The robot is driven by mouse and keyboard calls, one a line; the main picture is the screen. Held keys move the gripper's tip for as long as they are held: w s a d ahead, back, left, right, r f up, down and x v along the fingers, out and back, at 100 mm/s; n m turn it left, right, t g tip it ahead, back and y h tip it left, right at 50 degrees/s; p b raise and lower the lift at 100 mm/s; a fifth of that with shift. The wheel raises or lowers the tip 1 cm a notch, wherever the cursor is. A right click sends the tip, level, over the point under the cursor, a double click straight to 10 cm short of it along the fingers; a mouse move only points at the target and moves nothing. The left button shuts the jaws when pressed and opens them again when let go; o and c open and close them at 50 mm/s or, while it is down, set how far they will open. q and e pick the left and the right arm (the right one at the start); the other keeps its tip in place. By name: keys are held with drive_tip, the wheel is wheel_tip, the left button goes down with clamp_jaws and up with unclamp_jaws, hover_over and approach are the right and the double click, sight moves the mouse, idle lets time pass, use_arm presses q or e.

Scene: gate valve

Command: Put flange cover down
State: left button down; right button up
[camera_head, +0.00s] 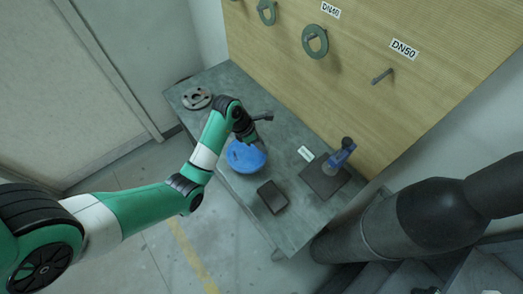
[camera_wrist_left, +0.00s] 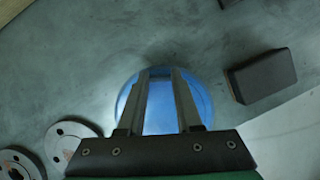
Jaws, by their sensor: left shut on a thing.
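The flange cover (camera_head: 242,158) is a round blue disc at the front edge of the grey-green table (camera_head: 222,83). It also shows below the fingers in the left wrist view (camera_wrist_left: 204,101). My left gripper (camera_head: 251,141) is over the cover in the head view, its fingertips largely hidden. In the left wrist view, the two fingers (camera_wrist_left: 160,72) reach over the blue disc and are shut on it. I cannot tell whether the cover touches the tabletop. My right gripper is not in view.
Grey flanges (camera_head: 197,98) lie at the table's far left. A dark block (camera_head: 272,197) lies right of the cover. Green rings (camera_head: 314,41) hang on the wooden board (camera_head: 350,60).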

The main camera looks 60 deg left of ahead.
use_arm(q)
drive_tip(key=f, duration=0.1)
drive_tip(key=f+b, duration=0.1)
drive_tip(key=f, duration=0.1)
drive_tip(key=shift+w+a, duration=0.1)
drive_tip(key=shift+w, duration=0.1)
drive_tip(key=shift+f, duration=0.35)
drive_tip(key=shift+f+b, duration=0.2)
drive_tip(key=shift+b, duration=0.15)
drive_tip(key=c, duration=0.6)
unclamp_jaws()
drive_tip(key=shift+r, duration=0.1)
